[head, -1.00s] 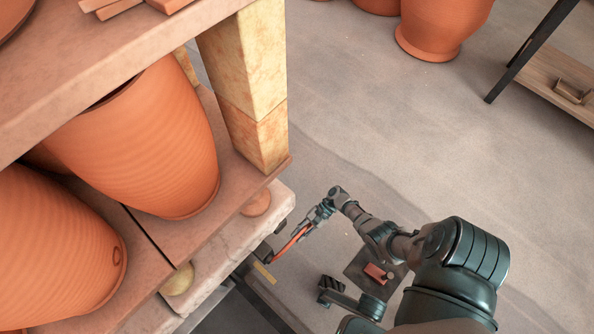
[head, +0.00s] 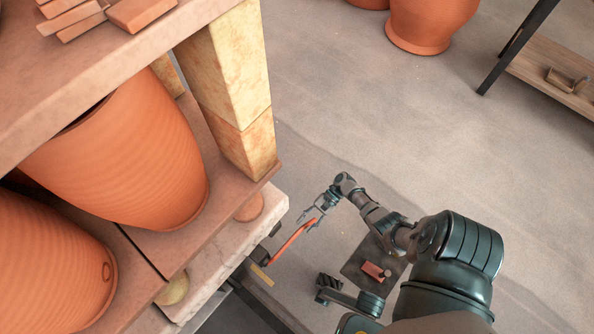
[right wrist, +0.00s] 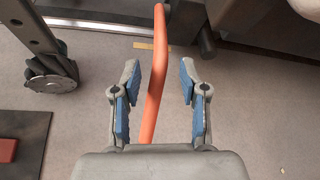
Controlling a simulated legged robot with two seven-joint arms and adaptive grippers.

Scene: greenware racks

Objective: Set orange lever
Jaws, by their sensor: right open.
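The orange lever (head: 292,242) is a slim bar. It sticks out from a dark mount at the lower edge of the rack, right of the shelf. My right gripper (head: 314,212) is at the lever's outer end, with its fingers spread. In the right wrist view the lever (right wrist: 156,85) runs up between the two blue-padded fingers of the open gripper (right wrist: 158,88). It lies nearer the left finger, and gaps show on both sides. The lever's lower end is hidden behind the gripper body. My left gripper is out of view.
Large terracotta pots (head: 125,155) stand on the rack's lower shelf, beside a stone-like post (head: 230,90). Clay bars (head: 85,18) lie on the upper shelf. Another pot (head: 425,25) and a wooden-shelved stand (head: 555,75) are farther back. Open floor lies between.

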